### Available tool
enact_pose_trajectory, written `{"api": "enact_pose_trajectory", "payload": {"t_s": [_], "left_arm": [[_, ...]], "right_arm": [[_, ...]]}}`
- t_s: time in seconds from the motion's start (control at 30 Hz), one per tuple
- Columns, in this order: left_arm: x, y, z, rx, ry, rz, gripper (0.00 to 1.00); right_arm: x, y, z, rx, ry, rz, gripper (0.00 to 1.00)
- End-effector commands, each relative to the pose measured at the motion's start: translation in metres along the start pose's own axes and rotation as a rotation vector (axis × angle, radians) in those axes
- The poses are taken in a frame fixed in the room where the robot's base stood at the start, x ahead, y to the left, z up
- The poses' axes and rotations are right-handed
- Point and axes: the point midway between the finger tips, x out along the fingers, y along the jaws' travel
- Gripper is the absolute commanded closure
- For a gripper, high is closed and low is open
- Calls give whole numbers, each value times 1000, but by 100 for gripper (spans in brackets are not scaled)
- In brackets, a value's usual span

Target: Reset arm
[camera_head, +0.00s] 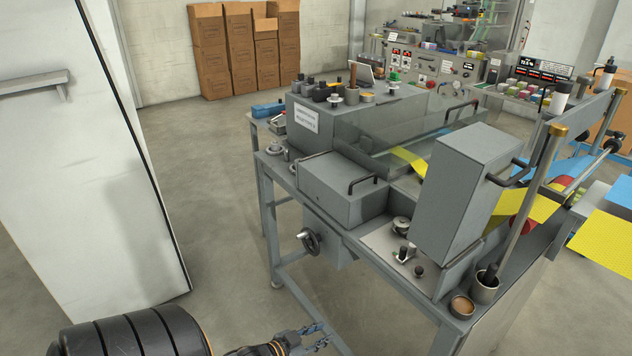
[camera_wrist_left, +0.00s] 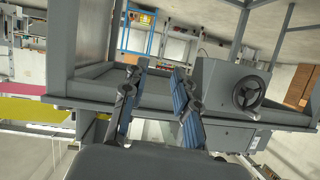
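My left gripper (camera_head: 320,335) shows at the bottom of the head view, beyond my dark arm sleeve, low beside the machine's frame. In the left wrist view my left gripper (camera_wrist_left: 160,76) has two fingers standing apart, with nothing between them. It is open and empty. My right arm and gripper are not in the head view. The grey flow-wrap machine (camera_head: 335,190) stands right of the left gripper, with a handwheel (camera_head: 310,241) on its side. The handwheel also shows in the left wrist view (camera_wrist_left: 249,92).
A white panel (camera_head: 85,165) stands at the left. Yellow film (camera_head: 606,240) runs through the machine at the right. Cardboard boxes (camera_head: 240,50) stand by the back wall. The floor (camera_head: 215,170) between panel and machine is clear.

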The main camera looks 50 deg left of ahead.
Motion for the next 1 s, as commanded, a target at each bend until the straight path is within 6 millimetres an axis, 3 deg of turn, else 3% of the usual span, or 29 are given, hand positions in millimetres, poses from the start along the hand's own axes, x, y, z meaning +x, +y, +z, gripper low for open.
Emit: {"api": "enact_pose_trajectory", "payload": {"t_s": [0.43, 0.57, 0.67, 0.77, 0.9, 1.0], "left_arm": [[0, 0, 0, -1, 0, 0, 71], [-2, 4, 21, -1, -46, -8, 71], [-8, 13, 68, 0, -150, -22, 71], [-23, 33, 135, 6, -308, -31, 71], [-59, 77, 228, 20, -550, -16, 71], [-92, 116, 284, 33, -717, 16, 71]], "right_arm": [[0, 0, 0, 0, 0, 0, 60], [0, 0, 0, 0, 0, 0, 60], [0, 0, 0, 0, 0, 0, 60], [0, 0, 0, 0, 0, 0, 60], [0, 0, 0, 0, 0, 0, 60], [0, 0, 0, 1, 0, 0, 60]]}}
